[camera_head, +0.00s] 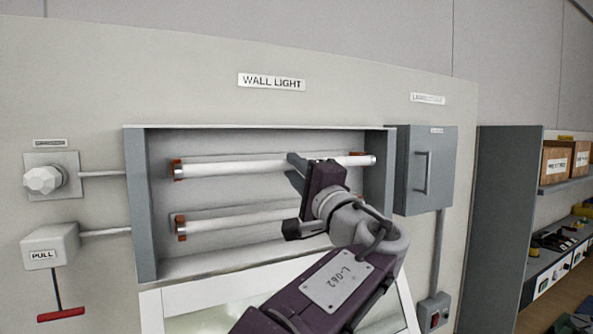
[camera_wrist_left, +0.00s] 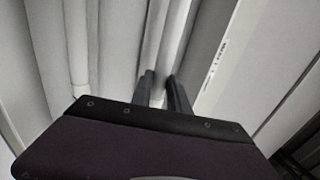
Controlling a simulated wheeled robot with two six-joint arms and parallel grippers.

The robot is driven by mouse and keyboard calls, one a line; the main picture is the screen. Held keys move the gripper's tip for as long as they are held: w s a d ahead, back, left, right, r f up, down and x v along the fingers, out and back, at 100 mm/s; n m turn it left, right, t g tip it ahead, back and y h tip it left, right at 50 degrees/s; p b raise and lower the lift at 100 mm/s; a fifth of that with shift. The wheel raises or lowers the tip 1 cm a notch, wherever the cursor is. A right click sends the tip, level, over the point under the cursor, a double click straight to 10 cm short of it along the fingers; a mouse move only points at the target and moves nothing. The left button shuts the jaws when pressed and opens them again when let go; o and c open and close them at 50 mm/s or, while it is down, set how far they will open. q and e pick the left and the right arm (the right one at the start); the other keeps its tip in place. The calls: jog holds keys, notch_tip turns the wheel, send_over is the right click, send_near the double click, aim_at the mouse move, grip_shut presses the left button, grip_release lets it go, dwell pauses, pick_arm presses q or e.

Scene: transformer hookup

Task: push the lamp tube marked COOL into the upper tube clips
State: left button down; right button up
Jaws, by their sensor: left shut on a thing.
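The upper lamp tube (camera_head: 235,168) is a white rod lying level across the wall light box, in line with the upper clips, orange-brown at the left end (camera_head: 177,170) and right end (camera_head: 369,160). I cannot tell whether it is fully seated in them. No COOL marking is legible. My left gripper (camera_head: 296,168) is shut on this tube right of its middle and hides part of it. In the left wrist view the two dark fingers (camera_wrist_left: 161,90) stand on either side of the white tube (camera_wrist_left: 167,35). My right gripper is not in view.
A second white tube (camera_head: 245,219) lies lower in the box, its right part behind my arm. The open box's frame (camera_head: 140,205) surrounds both. A grey switch box (camera_head: 425,170) is close on the right. A pull switch (camera_head: 50,245) and a knob (camera_head: 45,180) are at left.

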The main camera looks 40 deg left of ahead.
pick_arm(q)
jog(key=shift+w+a, duration=0.15)
jog(key=shift+a, duration=0.2)
jog(key=shift+w+a, duration=0.25)
jog(key=shift+a, duration=0.3)
jog(key=shift+w+a, duration=0.25)
jog(key=shift+a, duration=0.25)
jog(key=c, duration=1.2)
grip_release()
jog(key=shift+a, duration=0.15)
jog(key=shift+s+d+f+b, duration=0.1)
jog(key=shift+d+b, duration=0.25)
jog(key=shift+d, duration=0.15)
jog(key=shift+s+d+b, duration=0.2)
jog(key=shift+s+d, duration=0.15)
jog(key=shift+d, duration=0.25)
jog(key=shift+s+d+b, duration=0.2)
jog(key=shift+s+d, duration=0.1)
jog(key=shift+d, duration=0.35)
jog(key=shift+s+d+b, duration=0.2)
jog(key=shift+s+d, duration=0.15)
jog(key=shift+d, duration=0.25)
